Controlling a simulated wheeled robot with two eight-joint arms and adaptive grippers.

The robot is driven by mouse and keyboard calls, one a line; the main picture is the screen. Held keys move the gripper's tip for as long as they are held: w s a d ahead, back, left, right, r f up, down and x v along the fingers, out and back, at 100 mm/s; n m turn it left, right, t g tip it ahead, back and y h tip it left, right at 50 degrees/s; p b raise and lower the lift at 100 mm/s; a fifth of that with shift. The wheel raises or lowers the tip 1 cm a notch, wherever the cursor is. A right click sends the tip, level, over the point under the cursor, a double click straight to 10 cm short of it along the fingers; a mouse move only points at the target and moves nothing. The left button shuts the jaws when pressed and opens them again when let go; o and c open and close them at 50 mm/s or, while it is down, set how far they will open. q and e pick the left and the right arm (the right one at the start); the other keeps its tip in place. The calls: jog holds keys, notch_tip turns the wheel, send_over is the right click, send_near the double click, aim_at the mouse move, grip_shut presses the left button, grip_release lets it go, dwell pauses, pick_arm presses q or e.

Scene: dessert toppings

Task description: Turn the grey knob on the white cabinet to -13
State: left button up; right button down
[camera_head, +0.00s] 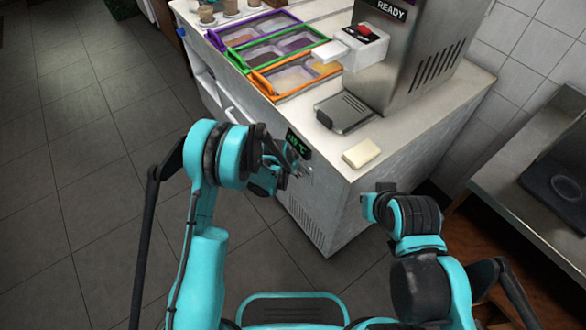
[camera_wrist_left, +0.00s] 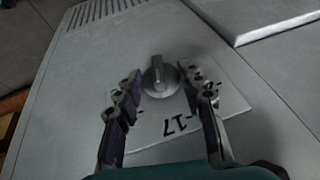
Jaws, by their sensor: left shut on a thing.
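The white cabinet (camera_head: 330,205) stands ahead of me, with a small green-lit display (camera_head: 299,145) on its near side; its reading is partly covered and ends in "9 °C". The grey knob (camera_wrist_left: 160,77) sits on a light plate (camera_wrist_left: 232,100) on the cabinet side, and "-17" is printed beside it. My left gripper (camera_head: 298,170) is at the cabinet side just below the display. In the left wrist view my left gripper (camera_wrist_left: 162,82) has one finger on each side of the knob, shut on it. My right gripper (camera_head: 376,204) is beside the cabinet's right corner; its fingers are not clear.
On the cabinet top are a dispensing machine (camera_head: 410,60), purple, green and orange trays (camera_head: 290,90), several cups (camera_head: 207,14) and a pale block (camera_head: 361,153) near the front edge. A metal counter (camera_head: 530,170) stands at right. Open floor lies at left.

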pick_arm(q)
jog(key=o, duration=1.1)
jog(key=v, duration=1.2)
jog(key=shift+o, duration=0.3)
